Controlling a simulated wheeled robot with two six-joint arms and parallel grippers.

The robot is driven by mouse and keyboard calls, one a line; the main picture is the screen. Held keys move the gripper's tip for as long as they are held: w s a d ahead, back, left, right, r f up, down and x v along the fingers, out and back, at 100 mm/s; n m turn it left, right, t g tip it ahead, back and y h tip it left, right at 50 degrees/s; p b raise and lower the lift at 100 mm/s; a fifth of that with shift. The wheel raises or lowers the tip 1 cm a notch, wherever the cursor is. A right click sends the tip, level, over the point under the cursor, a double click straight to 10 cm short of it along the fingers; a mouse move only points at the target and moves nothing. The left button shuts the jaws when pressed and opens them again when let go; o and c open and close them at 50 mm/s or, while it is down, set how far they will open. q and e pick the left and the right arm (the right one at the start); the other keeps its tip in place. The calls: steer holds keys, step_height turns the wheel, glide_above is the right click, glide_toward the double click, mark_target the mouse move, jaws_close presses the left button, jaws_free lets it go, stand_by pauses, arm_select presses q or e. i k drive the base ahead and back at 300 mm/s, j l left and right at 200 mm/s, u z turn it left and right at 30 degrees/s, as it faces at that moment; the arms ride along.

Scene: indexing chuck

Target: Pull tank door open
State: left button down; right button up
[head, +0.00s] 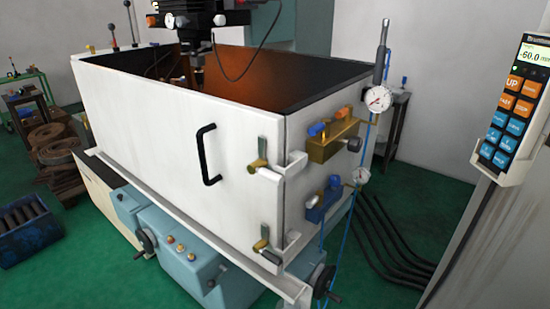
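The tank door is the white front panel (135,120) of a large open-topped tank in the head view. A black bar handle (206,154) stands upright on it, right of its middle. Two latches, an upper one (260,160) and a lower one (262,243), sit at the panel's right edge beside the corner. The panel appears to sit flush against the tank's right side wall (322,130). Neither of my grippers is in view, and nothing touches the handle.
Brass and blue valve fittings (335,138) and a gauge (377,98) project from the tank's right side. A handwheel (146,242) juts from the teal base below. A control pendant (518,110) hangs at the right. A blue bin (28,230) stands on the green floor at left.

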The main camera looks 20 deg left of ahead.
mark_target(194, 150)
steer(key=u, duration=1.4)
